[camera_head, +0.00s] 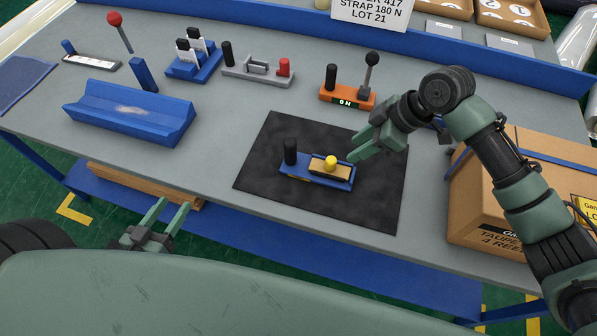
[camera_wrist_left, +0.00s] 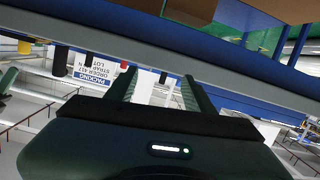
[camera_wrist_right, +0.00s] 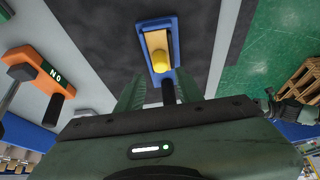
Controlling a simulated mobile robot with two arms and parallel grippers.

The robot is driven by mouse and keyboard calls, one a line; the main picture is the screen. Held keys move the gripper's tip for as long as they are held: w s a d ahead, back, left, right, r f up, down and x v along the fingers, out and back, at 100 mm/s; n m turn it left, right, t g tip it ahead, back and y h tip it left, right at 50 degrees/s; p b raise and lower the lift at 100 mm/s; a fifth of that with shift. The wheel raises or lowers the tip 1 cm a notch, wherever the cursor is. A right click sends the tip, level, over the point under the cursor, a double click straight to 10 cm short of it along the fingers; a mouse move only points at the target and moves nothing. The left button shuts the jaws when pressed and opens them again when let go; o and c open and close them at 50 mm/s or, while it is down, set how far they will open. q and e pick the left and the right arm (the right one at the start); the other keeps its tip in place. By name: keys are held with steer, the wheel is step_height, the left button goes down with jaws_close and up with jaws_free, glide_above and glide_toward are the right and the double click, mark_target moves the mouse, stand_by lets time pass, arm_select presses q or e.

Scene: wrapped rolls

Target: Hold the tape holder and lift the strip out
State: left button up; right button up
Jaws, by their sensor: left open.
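The tape holder (camera_head: 288,168) is a blue base with a black upright post at its left end, lying on a black mat (camera_head: 270,137). A tan strip (camera_head: 318,165) with a yellow knob (camera_head: 331,162) sits in its right part. The holder (camera_wrist_right: 174,22) also shows in the right wrist view, beyond the fingers. My right gripper (camera_head: 356,148) is open and empty, just right of and apparently above the holder's strip end. My left gripper (camera_head: 174,203) is open and empty at the table's front edge, far left of the holder.
An orange ON station (camera_head: 338,94) with a lever stands behind the mat. A blue V-shaped cradle (camera_head: 130,120), a blue rack (camera_head: 193,65) and a grey fixture (camera_head: 245,72) stand left and back. A cardboard box (camera_head: 470,215) is at right.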

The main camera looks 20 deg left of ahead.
mark_target(292, 154)
arm_select(q)
steer(key=w+d+r+n+t, duration=0.4)
steer(key=d+r+n, duration=0.2)
steer(key=r, duration=0.2)
steer(key=w+d+n+y, duration=0.2)
steer(key=d+n+y, duration=0.1)
steer(key=n, duration=0.5)
steer(key=w+d+n+y, duration=0.3)
steer(key=d+n, duration=0.2)
steer(key=n, duration=0.4)
steer(key=w+d+n+y, duration=0.3)
steer(key=d+n, duration=0.1)
steer(key=n, duration=0.4)
steer(key=shift+r+n+g+y, duration=0.3)
steer(key=shift+r+n+g, duration=0.05)
steer(key=shift+n+g, duration=0.05)
steer(key=w+d+n+g, duration=0.1)
steer(key=d+n, duration=0.2)
steer(key=w+d+f+n+g, duration=0.1)
steer(key=d+n, duration=0.2)
steer(key=w+d+f+n+g, duration=0.1)
steer(key=d+n, duration=0.2)
steer(key=d, duration=0.1)
steer(key=shift+w+f+g, duration=0.2)
steer(key=shift+w+g, duration=0.05)
steer(key=shift+g, duration=0.05)
steer(key=shift+w, duration=0.2)
steer(key=x, duration=0.7)
steer(key=shift+a, duration=0.15)
jaws_close()
